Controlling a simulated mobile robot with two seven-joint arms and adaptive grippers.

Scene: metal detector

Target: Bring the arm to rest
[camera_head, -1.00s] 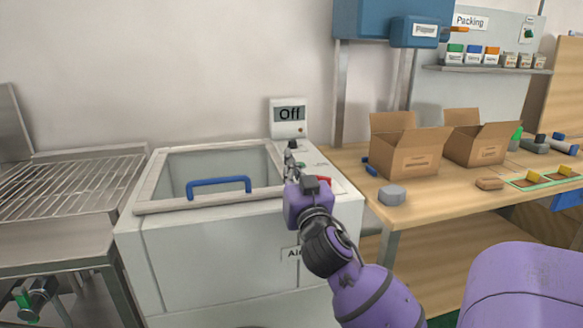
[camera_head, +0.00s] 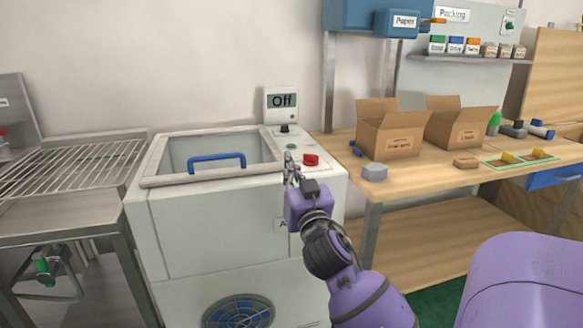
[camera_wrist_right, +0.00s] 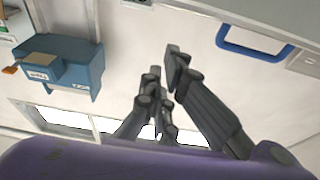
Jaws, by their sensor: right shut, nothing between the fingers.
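My right gripper (camera_head: 290,168) shows in the head view, in front of the right part of the white machine (camera_head: 215,225), near its control panel. It is shut and empty. Its dark fingers also show in the right wrist view (camera_wrist_right: 168,72), with their tips close together. My purple right arm reaches up from the lower right. The machine has a blue handle (camera_head: 217,160) on its lid, a red button (camera_head: 311,160) and a display (camera_head: 282,101) reading "Off". I cannot tell whether the gripper touches the panel. My left gripper is not in view.
A wire rack table (camera_head: 60,185) stands on the left. A blue paper dispenser (camera_head: 395,24) hangs above.

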